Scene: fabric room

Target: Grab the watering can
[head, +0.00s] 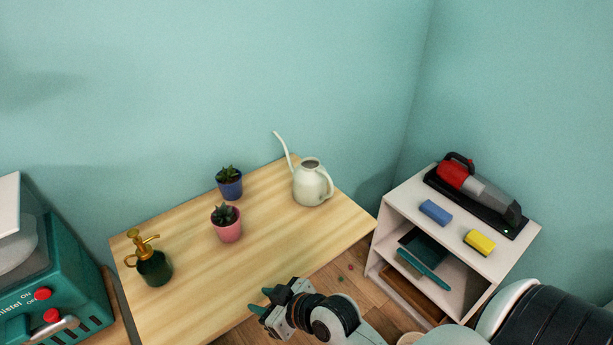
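The pale watering can (311,184) stands upright near the back right corner of the wooden table (190,300). Its long thin spout points up and to the left. My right gripper (262,301) is over the table's front right edge, in front of the can and well apart from it. Its two teal fingertips show a gap between them, with nothing seen in it. My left gripper is not in the picture.
A blue pot (230,188) and a pink pot (228,229) with plants stand left of the can. A dark green sprayer (154,267) stands further left. A white shelf (397,208) with a handheld vacuum (478,189) stands right. The table's middle is clear.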

